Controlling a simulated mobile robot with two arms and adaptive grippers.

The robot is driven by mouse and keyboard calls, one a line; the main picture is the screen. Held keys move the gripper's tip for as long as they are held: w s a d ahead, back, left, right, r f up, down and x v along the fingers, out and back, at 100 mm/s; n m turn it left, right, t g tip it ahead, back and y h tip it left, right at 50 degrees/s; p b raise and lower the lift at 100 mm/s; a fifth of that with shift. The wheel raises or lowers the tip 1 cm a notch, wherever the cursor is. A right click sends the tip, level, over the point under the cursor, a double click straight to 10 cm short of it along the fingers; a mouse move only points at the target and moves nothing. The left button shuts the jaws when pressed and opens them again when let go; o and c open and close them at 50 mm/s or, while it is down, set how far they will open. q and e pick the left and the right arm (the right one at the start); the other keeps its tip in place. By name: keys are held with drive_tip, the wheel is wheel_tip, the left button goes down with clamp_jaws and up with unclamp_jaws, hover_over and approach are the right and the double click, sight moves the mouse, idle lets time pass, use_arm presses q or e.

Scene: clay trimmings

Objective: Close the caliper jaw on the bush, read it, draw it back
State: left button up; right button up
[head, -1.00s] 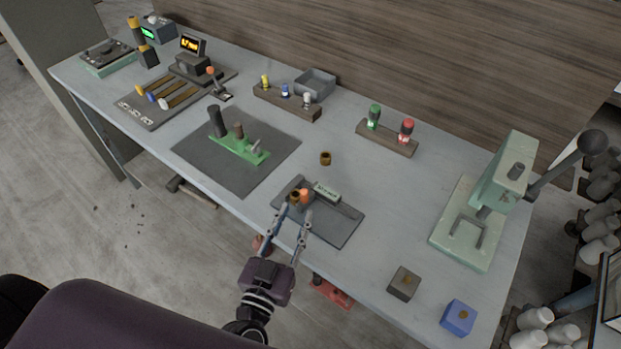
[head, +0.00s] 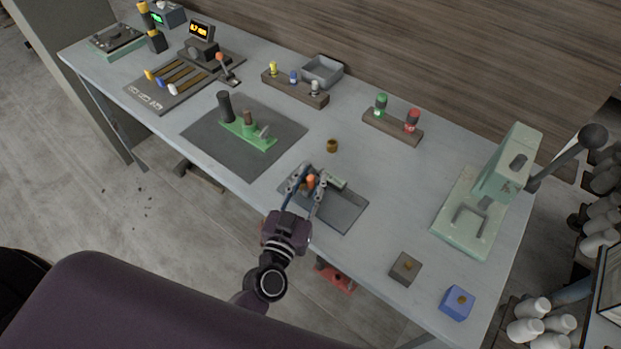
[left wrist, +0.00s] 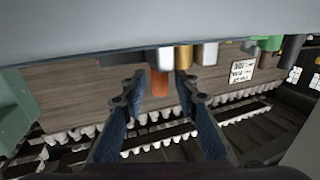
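An orange upright peg (head: 310,183) stands on the dark caliper plate (head: 343,213) at the table's front edge, beside a pale display block (head: 332,181) too small to read. My left gripper (head: 312,176) is over the plate with a finger on either side of the peg. In the left wrist view the open fingers (left wrist: 163,92) have the orange peg (left wrist: 160,84) between them, with gaps on both sides. A brass cylinder (left wrist: 183,57), apparently the bush, stands close beside the peg. In the head view my fingers mostly hide it. My right gripper is not in view.
A brass ring (head: 332,146) lies just behind the plate. A green fixture (head: 248,135) on a dark mat stands left, a pale green press (head: 490,190) right. A grey block (head: 405,268) and a blue block (head: 457,302) are at front right.

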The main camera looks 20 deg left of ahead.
use_arm(q)
clamp_jaws()
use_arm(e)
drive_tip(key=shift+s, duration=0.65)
use_arm(q)
drive_tip(key=shift+d, duration=0.1)
drive_tip(key=shift+s+d+p, duration=0.35)
drive_tip(key=shift+d+p, duration=0.2)
drive_tip(key=shift+d, duration=0.3)
drive_tip(key=shift+s+d, duration=0.15)
drive_tip(key=shift+d, duration=0.2)
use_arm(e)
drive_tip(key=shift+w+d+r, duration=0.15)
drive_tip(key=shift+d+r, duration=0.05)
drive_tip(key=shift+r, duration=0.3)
use_arm(q)
drive_tip(key=shift+o, duration=0.8)
unclamp_jaws()
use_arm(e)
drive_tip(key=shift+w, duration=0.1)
